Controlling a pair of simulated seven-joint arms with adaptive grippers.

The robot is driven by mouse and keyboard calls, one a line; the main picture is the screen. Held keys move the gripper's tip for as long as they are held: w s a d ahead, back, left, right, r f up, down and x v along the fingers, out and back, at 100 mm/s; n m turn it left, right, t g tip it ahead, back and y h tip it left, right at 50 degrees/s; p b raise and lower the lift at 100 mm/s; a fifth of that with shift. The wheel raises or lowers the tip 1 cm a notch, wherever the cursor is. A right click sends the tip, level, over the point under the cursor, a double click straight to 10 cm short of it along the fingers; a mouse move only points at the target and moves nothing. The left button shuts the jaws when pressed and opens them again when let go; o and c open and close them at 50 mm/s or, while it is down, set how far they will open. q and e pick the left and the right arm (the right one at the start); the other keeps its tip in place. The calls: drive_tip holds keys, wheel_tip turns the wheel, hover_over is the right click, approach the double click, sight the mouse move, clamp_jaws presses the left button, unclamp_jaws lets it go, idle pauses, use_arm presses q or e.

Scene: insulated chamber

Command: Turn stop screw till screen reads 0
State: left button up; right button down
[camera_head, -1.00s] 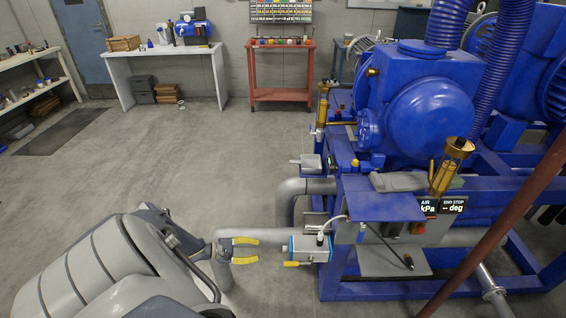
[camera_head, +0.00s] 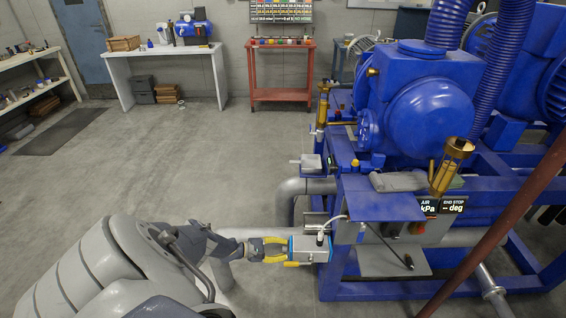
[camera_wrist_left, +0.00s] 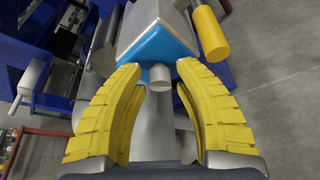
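The stop screw, a short grey cylinder (camera_wrist_left: 160,76), sticks out of the blue end plate (camera_wrist_left: 158,46) of a grey box (camera_head: 312,250). My left gripper (camera_head: 284,250), with yellow fingers, is at the left end of this box in the head view. In the left wrist view the gripper (camera_wrist_left: 160,84) is open, with one fingertip on each side of the screw and narrow gaps visible. The screen (camera_head: 453,206) is labelled END STOP and shows a dash before "deg", no number. My right gripper is not in view.
A yellow handle (camera_wrist_left: 208,32) sits close to the right finger in the left wrist view. A grey pipe (camera_head: 290,205) and blue frame (camera_head: 345,290) stand around the box. A dark red bar (camera_head: 500,215) crosses at right. The floor to the left is clear.

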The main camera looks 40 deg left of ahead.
use_arm(q)
drive_tip(key=shift+o, duration=0.3)
clamp_jaws()
drive_tip(key=shift+w, duration=0.1)
drive_tip(key=shift+n+g, duration=0.4)
drive_tip(key=shift+n, duration=0.1)
drive_tip(key=shift+n+g+h, duration=0.7)
drive_tip(key=shift+n+g, duration=0.1)
drive_tip(key=shift+n, duration=0.6)
